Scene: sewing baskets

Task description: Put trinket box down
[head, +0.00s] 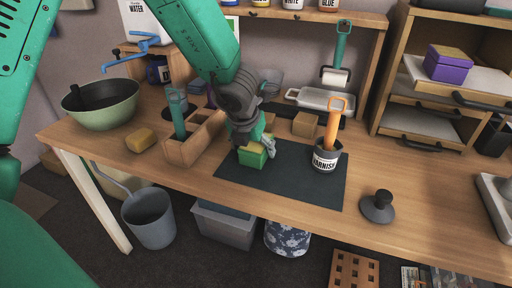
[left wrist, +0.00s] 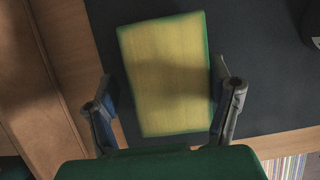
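The trinket box (head: 252,156), green with a yellow top, is at the left part of the dark mat (head: 300,178) on the workbench. It appears to rest there, but its underside is hidden. My left gripper (head: 255,147) is over it, pointing down. In the left wrist view the box's yellow top (left wrist: 166,75) lies between the fingers of my left gripper (left wrist: 165,92). A gap shows between the left finger and the box; the right finger is at the box's edge, and contact there is unclear. My right gripper is out of view.
A varnish can (head: 326,158) with an orange-handled tool stands on the mat's right part. A wooden tool caddy (head: 187,148) is close left of my gripper. A wooden block (head: 306,124) is behind the mat, and a dark knobbed weight (head: 377,207) to its right. The mat's front middle is clear.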

